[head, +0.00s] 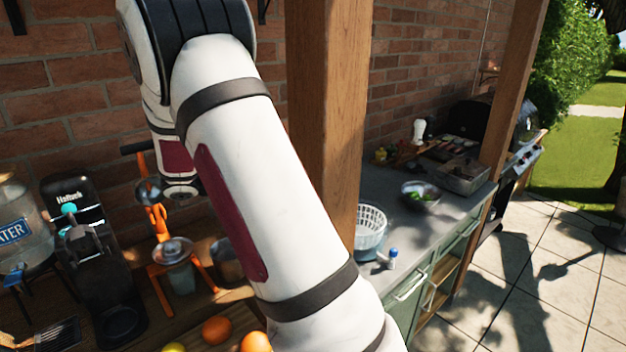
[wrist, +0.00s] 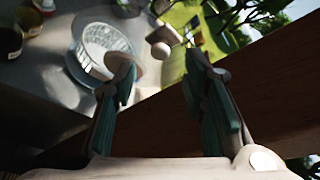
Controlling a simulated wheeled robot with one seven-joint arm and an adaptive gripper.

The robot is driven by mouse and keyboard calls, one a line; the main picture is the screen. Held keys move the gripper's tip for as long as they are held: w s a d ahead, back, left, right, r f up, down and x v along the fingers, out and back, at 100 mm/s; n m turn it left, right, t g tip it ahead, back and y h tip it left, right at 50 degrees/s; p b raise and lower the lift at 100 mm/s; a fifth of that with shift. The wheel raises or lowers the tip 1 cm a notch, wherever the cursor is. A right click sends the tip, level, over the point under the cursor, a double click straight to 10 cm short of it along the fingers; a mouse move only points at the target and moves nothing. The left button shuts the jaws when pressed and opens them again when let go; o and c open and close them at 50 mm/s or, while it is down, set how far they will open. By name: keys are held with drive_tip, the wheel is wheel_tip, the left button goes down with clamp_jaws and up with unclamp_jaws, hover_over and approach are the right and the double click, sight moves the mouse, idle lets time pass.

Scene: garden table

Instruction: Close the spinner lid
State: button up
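The salad spinner shows as a white slatted basket in a pale bowl (head: 369,240) on the grey counter, just right of the wooden post in the head view. It also shows in the wrist view, upper left, as a white basket (wrist: 104,48) that looks open on top. I cannot make out its lid in either view. My gripper (wrist: 163,72) is open and empty in the wrist view, its fingers apart, with the spinner beyond and left of the left finger. In the head view my arm hides the gripper.
A small blue-capped shaker (head: 391,258) is near the spinner, and a metal bowl (head: 421,194) is farther back. An orange juicer (head: 160,225), a black machine (head: 95,270) and several oranges are at left.

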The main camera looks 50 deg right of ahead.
drive_tip(key=x, duration=0.4)
drive_tip(key=shift+s+d+f+p, duration=0.1)
drive_tip(key=shift+s+d+p, duration=0.05)
drive_tip(key=shift+d+p, duration=0.2)
clamp_jaws()
